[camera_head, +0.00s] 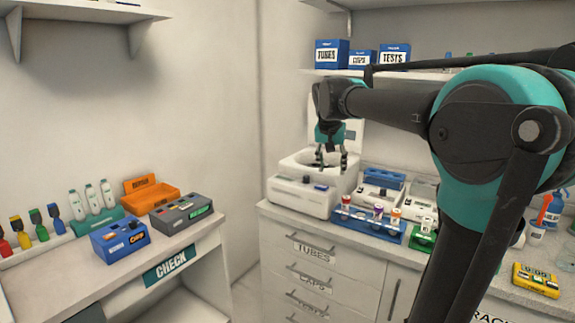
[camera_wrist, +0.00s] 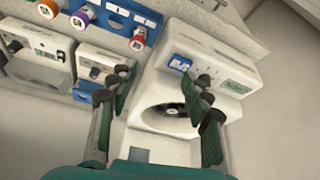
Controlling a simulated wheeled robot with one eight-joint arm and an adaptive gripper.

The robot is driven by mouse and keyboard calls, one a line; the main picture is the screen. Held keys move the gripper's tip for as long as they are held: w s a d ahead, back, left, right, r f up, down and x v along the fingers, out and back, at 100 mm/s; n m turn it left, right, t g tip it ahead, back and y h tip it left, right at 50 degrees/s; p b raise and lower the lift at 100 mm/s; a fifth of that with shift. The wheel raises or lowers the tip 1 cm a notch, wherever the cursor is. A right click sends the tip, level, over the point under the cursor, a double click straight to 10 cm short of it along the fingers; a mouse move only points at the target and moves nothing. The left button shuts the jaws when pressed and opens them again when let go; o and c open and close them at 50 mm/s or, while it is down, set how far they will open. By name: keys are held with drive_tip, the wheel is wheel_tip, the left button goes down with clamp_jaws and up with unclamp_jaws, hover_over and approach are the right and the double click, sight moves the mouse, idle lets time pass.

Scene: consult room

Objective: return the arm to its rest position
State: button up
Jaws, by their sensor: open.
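My gripper (camera_head: 331,160) is open and empty in the head view. It hangs pointing down over the white centrifuge (camera_head: 300,195), whose lid stands raised at the back. In the wrist view my gripper (camera_wrist: 158,100) has its two dark fingers spread, with the open round bowl of the centrifuge (camera_wrist: 180,135) showing between and below them. Nothing is between the fingertips. My arm reaches in from the right of the head view and hides part of the counter.
A blue rack (camera_head: 365,225) with capped tubes stands right of the centrifuge. Blue boxes (camera_head: 332,54) sit on the shelf above. An orange tray (camera_head: 150,196) and a blue box (camera_head: 120,240) are on the left counter. A gap of floor separates the counters.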

drive_tip(key=s+d+f+n, duration=0.2)
drive_tip(key=s+f, duration=1.1)
drive_tip(key=f, duration=0.2)
drive_tip(key=s+d+f+n+y, duration=0.1)
drive_tip(key=s+d+f+n, duration=0.1)
drive_tip(key=s+f, duration=1.1)
wheel_tip(320, 180, down, 3)
drive_tip(key=shift+s+d+r+y, duration=0.2)
drive_tip(key=shift+d+y, duration=0.1)
drive_tip(key=shift+d, duration=0.2)
